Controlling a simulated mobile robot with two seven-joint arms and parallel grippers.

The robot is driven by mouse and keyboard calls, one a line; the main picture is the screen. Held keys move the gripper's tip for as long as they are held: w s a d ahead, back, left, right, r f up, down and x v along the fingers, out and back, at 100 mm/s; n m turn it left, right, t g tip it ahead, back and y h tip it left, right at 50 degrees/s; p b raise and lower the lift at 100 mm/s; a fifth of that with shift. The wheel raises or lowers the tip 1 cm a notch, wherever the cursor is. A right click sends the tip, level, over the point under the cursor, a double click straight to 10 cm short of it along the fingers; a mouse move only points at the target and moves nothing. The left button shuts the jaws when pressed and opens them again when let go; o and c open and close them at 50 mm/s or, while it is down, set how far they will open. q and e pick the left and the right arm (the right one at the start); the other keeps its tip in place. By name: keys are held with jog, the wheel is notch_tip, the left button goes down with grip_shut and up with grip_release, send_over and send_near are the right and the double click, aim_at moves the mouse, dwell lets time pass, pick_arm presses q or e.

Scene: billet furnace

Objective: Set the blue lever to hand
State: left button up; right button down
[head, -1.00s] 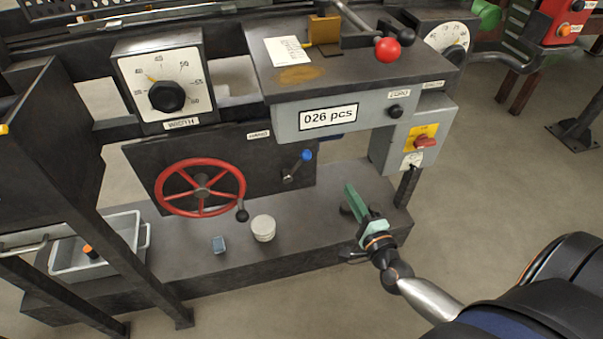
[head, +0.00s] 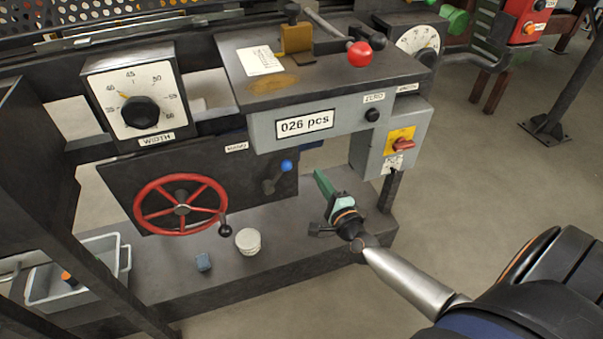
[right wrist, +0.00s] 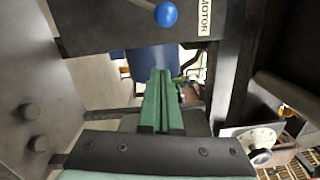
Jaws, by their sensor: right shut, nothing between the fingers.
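The blue lever (head: 287,166) is a short dark arm with a blue ball, on the dark front panel (head: 120,190). It tilts up and to the right. The HAND label (head: 236,148) is up and to the left of it. In the right wrist view the blue ball (right wrist: 166,14) is at the top, with a MOTOR label (right wrist: 204,17) close to its right. My right gripper (head: 320,180) has green fingers, shut and empty, right of the lever and apart from it. The fingers (right wrist: 161,78) also show in the right wrist view. My left gripper is not in view.
A red handwheel (head: 181,204) is left of the lever. The grey counter box (head: 270,130) overhangs above, with a red switch (head: 403,145) at its right. A white tub (head: 248,241) and a small blue block (head: 203,262) stand on the ledge below.

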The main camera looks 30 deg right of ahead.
aim_at(279, 177)
pick_arm(q)
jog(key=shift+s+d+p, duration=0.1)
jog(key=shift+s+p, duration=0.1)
jog(key=shift+p, duration=0.15)
pick_arm(e)
jog(key=w+a, duration=0.1)
jog(key=w, duration=0.1)
jog(key=w+a, duration=0.2)
jog(key=shift+r, duration=0.4)
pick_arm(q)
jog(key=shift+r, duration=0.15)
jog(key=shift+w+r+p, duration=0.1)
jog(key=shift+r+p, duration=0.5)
pick_arm(e)
jog(key=shift+a+r+n, duration=0.3)
jog(key=shift+n, duration=0.1)
